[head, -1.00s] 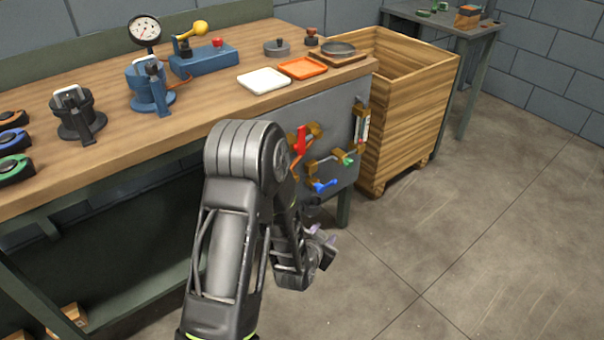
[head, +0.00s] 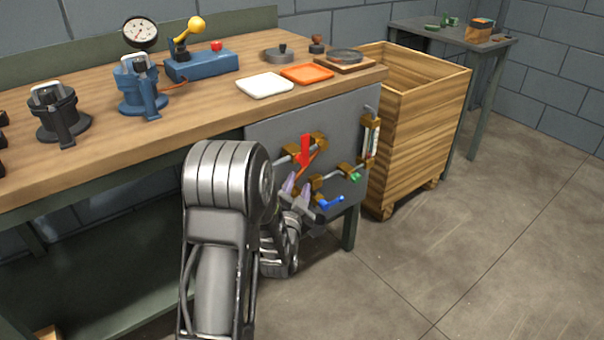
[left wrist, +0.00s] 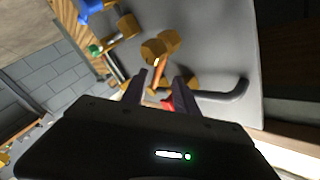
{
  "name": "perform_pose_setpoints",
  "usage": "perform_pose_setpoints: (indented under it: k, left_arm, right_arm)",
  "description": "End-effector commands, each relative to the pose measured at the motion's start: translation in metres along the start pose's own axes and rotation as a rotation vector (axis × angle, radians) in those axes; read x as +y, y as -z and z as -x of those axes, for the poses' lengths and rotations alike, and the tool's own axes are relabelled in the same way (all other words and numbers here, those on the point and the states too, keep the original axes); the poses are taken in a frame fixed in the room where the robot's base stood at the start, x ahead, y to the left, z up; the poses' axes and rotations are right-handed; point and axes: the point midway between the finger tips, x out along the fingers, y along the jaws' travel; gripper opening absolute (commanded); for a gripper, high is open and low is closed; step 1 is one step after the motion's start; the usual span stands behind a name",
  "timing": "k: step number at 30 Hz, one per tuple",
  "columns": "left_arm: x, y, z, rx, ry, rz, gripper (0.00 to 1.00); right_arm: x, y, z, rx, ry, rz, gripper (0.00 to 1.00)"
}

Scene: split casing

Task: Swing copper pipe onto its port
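The copper pipe (left wrist: 159,73) shows in the left wrist view as a short orange-brown tube running from a brass fitting (left wrist: 153,50) toward the red handle (left wrist: 168,103). In the head view the copper pipe (head: 316,160) is a thin slanted piece beside the red handle (head: 305,150), on the grey panel (head: 275,130) at the bench's end. My left gripper (head: 297,186) is open in front of the panel, just below the pipe. In the wrist view its fingers (left wrist: 160,88) stand either side of the pipe's line; whether they touch it I cannot tell. The port cannot be made out for certain.
A blue handle (head: 331,202) and a green handle (head: 354,177) sit low on the panel, close to my gripper. A gauge tube (head: 375,137) is at its right edge. A wooden crate (head: 425,130) on wheels stands right of the panel. The floor in front is clear.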

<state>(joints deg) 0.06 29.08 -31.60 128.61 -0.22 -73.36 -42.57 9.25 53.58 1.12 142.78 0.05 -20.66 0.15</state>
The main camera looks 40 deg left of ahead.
Motion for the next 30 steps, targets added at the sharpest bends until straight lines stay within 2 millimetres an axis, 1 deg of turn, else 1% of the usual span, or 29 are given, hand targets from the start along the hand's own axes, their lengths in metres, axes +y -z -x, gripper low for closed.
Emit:
perform_pose_setpoints:
  k: [6, 9, 12, 15, 22, 30]
  left_arm:
    - [0.001, -0.001, -0.035, 0.001, 0.001, -0.001, 0.36]
    - [0.001, -0.001, -0.048, 0.002, 0.001, 0.000, 0.36]
    - [0.001, 0.000, -0.057, 0.001, 0.000, 0.001, 0.36]
    - [0.000, 0.000, -0.061, 0.000, 0.000, 0.001, 0.36]
    - [0.000, 0.000, -0.061, 0.000, 0.000, 0.001, 0.36]
    - [0.000, 0.000, -0.061, 0.000, 0.000, 0.001, 0.14]
  right_arm:
    - [0.003, 0.002, -0.005, 0.004, -0.002, -0.002, 0.36]
    - [0.005, 0.003, -0.007, 0.006, -0.003, -0.003, 0.36]
    - [0.005, 0.003, -0.008, 0.007, -0.003, -0.004, 0.36]
    - [0.005, 0.003, -0.008, 0.007, -0.003, -0.004, 0.36]
    - [0.005, 0.003, -0.008, 0.007, -0.003, -0.004, 0.36]
    - [0.005, 0.003, -0.008, 0.007, -0.003, -0.004, 0.36]
